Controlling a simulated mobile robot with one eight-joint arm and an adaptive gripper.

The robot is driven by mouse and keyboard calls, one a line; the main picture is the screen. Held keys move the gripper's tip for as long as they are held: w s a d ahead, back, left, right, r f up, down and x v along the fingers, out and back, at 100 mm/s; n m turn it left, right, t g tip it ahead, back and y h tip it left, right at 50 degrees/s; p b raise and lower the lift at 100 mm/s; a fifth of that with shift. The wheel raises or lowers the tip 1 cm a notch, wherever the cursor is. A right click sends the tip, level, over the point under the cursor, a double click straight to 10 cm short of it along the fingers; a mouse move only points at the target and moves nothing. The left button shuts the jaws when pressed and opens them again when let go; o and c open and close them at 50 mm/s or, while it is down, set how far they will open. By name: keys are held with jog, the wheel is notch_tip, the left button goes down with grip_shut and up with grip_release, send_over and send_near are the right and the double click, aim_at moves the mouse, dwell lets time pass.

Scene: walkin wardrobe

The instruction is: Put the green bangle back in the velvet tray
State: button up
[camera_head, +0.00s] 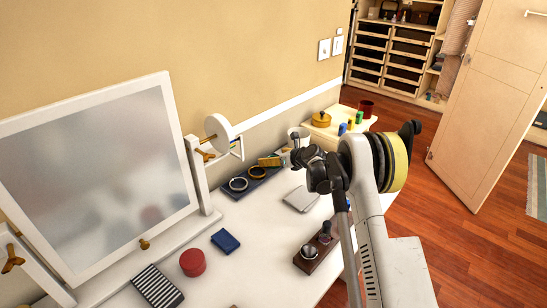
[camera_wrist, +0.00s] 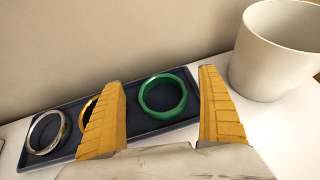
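The dark blue velvet tray (camera_wrist: 70,99) lies along the wall in the wrist view and also shows in the head view (camera_head: 231,194). The green bangle (camera_wrist: 146,99) lies flat on the tray's right part, beyond and between my fingers. My gripper (camera_wrist: 161,77) is open, with one yellow finger on each side of the bangle in the picture and a gap to both. A silver bangle (camera_wrist: 32,140) and a gold bangle (camera_wrist: 84,112), partly hidden by my left finger, lie further left.
A white cup (camera_wrist: 262,55) stands close to the right of the tray. On the white table are a grey flat item (camera_head: 301,199), a wooden holder (camera_head: 318,250), a blue box (camera_head: 225,241), a red round box (camera_head: 193,262) and a mirror (camera_head: 100,170).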

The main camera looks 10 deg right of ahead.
jog(key=shift+r, duration=0.25)
jog(key=r+p+v, duration=0.1)
jog(key=p+v, duration=0.3)
jog(key=v, duration=0.8)
jog(key=s+a+r+n+g+h, duration=0.1)
jog(key=s+a+r+n, duration=0.2)
jog(key=s+r+n, duration=0.6)
jog(key=s+a+r+n+g+h, duration=0.1)
jog(key=s+a+r+n+g, duration=0.15)
jog(key=s+r+n, duration=0.7)
jog(key=s+f+n+h, duration=0.1)
jog(key=s+n, duration=0.5)
jog(key=s, duration=0.7)
jog(key=s+f+n+h, duration=0.2)
jog(key=s+n, duration=0.4)
jog(key=s, duration=0.7)
jog(key=shift+d+f+h, duration=0.2)
jog(key=shift+d+h, duration=0.1)
jog(key=shift+d, duration=0.05)
jog(key=shift+s, duration=0.15)
